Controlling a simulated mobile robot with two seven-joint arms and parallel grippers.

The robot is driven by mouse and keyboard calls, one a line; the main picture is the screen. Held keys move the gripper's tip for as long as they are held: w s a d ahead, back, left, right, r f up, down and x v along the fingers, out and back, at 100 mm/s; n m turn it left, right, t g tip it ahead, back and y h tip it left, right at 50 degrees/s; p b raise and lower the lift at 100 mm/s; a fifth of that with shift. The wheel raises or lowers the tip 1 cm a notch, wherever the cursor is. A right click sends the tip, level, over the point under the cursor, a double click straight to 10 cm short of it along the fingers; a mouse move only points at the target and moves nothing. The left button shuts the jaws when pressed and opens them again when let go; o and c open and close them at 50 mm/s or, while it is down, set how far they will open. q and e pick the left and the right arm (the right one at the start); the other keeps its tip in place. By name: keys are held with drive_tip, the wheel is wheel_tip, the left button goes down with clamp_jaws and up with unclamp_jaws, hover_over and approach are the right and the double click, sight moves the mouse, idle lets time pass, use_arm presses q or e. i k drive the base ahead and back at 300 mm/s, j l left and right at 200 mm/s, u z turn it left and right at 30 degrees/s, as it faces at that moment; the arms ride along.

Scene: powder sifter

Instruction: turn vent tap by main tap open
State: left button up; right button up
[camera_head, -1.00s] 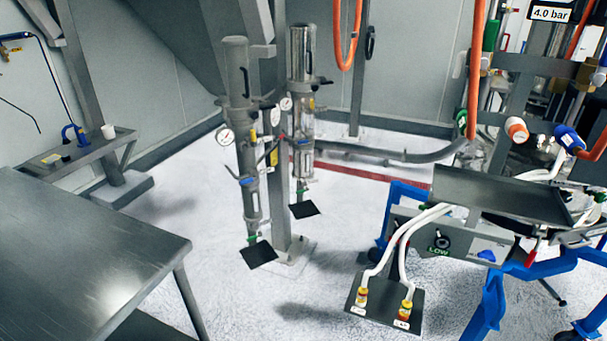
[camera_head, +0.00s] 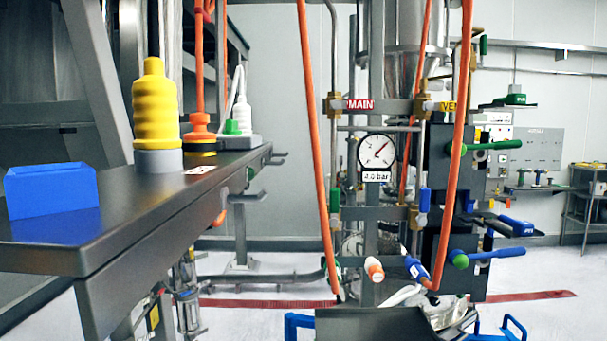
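A red MAIN label (camera_head: 360,104) is on the pipe rack, beside a brass valve body (camera_head: 334,104). A yellow label reading "VE" (camera_head: 448,106) is to its right, partly covered by an orange hose, beside another brass valve body (camera_head: 423,105). A short green handle (camera_head: 335,200) and a short blue handle (camera_head: 424,200) hang lower on the rack. Which handle belongs to which label I cannot tell, nor whether either tap is open. A round gauge (camera_head: 376,152) between them sits above a 4.0 bar sign (camera_head: 376,177). Neither of my grippers is in view.
A dark shelf (camera_head: 190,205) with a blue block (camera_head: 52,188) and yellow ribbed part (camera_head: 156,108) fills the left. Orange hoses (camera_head: 316,140) hang before the rack. A long green lever (camera_head: 492,145) and blue lever (camera_head: 497,253) stick out rightward. A dark tray (camera_head: 370,325) is below.

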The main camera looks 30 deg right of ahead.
sight(442, 106)
drive_tip(key=z, duration=1.65)
drive_tip(key=l+u, duration=0.1)
drive_tip(key=u, duration=0.55)
drive_tip(key=l+u, duration=0.85)
drive_tip(key=l, duration=0.15)
drive_tip(key=k+l+u, duration=0.1)
drive_tip(key=l, duration=0.25)
drive_tip(key=k+l+u, duration=0.1)
drive_tip(key=l, duration=0.25)
drive_tip(key=k+l+u, duration=0.1)
drive_tip(key=k+l, duration=0.1)
drive_tip(key=l, duration=0.1)
